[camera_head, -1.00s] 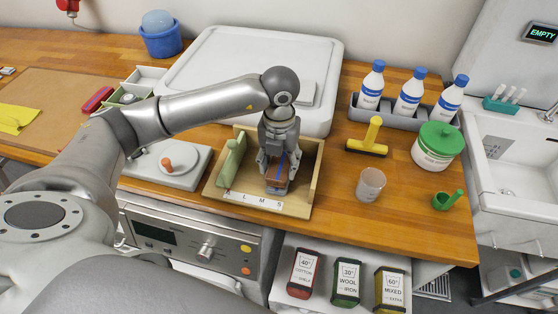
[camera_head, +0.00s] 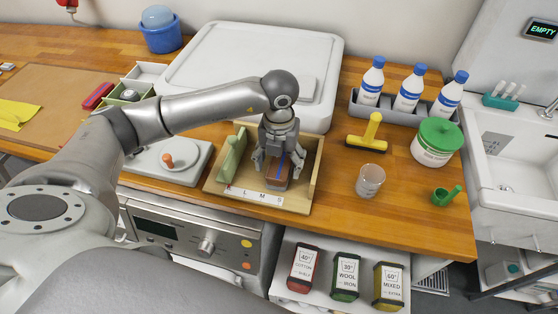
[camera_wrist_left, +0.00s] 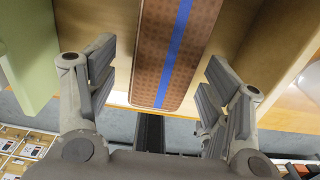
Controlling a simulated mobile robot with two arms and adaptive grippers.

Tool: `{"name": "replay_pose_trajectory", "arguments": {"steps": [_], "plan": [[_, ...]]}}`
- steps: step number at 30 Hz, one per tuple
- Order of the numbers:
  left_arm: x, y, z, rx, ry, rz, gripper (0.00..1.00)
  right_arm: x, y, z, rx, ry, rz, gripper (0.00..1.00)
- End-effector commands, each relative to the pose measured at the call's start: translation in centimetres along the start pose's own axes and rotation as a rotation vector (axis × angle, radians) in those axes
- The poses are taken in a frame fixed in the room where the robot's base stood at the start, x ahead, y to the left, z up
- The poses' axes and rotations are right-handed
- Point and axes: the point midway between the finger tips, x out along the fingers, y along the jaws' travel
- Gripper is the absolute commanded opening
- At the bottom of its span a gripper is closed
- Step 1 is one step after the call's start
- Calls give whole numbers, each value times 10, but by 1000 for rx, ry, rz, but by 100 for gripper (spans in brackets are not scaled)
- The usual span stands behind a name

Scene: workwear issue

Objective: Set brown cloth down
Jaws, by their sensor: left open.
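The brown cloth (camera_head: 277,178) is a folded piece with a blue stripe, standing in the wooden box (camera_head: 312,196) with the L, M, S labels on its front. It also shows in the left wrist view (camera_wrist_left: 150,55), upright between the fingers. My left gripper (camera_head: 279,165) is over the box from above, its fingers open on both sides of the cloth. In the left wrist view the fingers (camera_wrist_left: 160,95) stand apart from the cloth with gaps on both sides. The lower part of the cloth is partly hidden by the fingers in the head view. My right gripper is not in view.
A green piece (camera_head: 232,155) stands at the left inside the box. A clear cup (camera_head: 370,181), a yellow tool (camera_head: 369,133) and a white tub with a green lid (camera_head: 436,145) are to the right. A large white lid (camera_head: 255,60) lies behind.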

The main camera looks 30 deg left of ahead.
Motion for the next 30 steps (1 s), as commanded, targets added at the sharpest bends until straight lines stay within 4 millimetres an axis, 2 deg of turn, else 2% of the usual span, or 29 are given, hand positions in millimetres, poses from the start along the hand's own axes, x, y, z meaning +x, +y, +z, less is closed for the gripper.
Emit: {"name": "replay_pose_trajectory", "arguments": {"steps": [2,5,15,19,24,30], "plan": [[-4,0,0,0,0,0,73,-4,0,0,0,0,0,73],[-12,0,2,0,-5,-1,73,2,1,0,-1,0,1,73],[-83,-1,1,0,-6,-2,73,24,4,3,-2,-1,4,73],[-105,-1,1,1,-4,-2,73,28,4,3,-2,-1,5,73],[-120,0,0,0,-1,0,73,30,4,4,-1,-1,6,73],[-123,0,0,0,0,0,73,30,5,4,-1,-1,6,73]]}}
